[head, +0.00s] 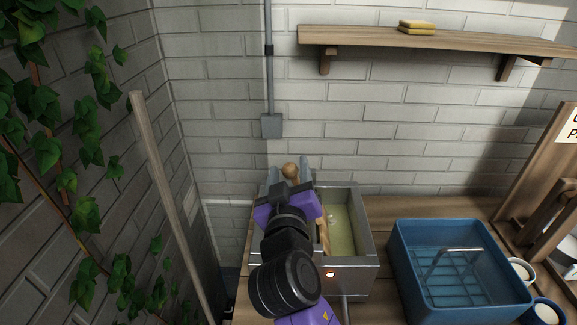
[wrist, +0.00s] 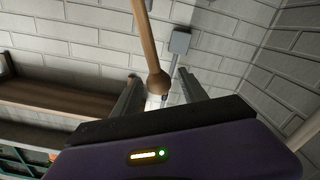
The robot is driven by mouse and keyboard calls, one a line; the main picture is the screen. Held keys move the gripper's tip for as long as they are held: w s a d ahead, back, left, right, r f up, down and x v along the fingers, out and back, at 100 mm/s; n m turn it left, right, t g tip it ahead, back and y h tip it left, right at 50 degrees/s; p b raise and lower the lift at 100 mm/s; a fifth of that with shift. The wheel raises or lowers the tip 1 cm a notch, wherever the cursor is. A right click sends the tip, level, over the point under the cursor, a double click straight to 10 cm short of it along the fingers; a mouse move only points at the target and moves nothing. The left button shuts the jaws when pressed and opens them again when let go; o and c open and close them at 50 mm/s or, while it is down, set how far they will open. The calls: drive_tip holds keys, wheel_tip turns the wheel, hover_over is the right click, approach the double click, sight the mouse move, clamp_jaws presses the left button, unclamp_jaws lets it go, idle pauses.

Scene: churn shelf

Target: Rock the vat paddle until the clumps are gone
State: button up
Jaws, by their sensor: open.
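The metal vat (head: 354,280) stands on the wooden counter, holding yellow-green liquid (head: 343,235). A few small pale clumps show on the liquid near its left side. My arm hides the vat's left part. The wooden vat paddle's rounded knob (head: 290,171) shows just beyond my purple gripper (head: 289,163). In the wrist view the paddle's knob (wrist: 158,84) and shaft lie between the two grey fingers of my gripper (wrist: 160,82). The fingers are open, with a gap on each side of the knob. Part of the paddle's wooden shaft also shows beside my arm in the head view.
A blue basin (head: 410,285) with a wire rack stands right of the vat, with small cups beside it. A shelf (head: 460,39) with yellow sponges (head: 417,27) hangs above. A grey box and pipe (head: 271,125) are on the wall. A wooden post (head: 165,190) and ivy are left.

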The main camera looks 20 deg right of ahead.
drive_tip(key=shift+w+d, duration=0.15)
drive_tip(key=shift+w, duration=0.15)
clamp_jaws()
idle(1.3)
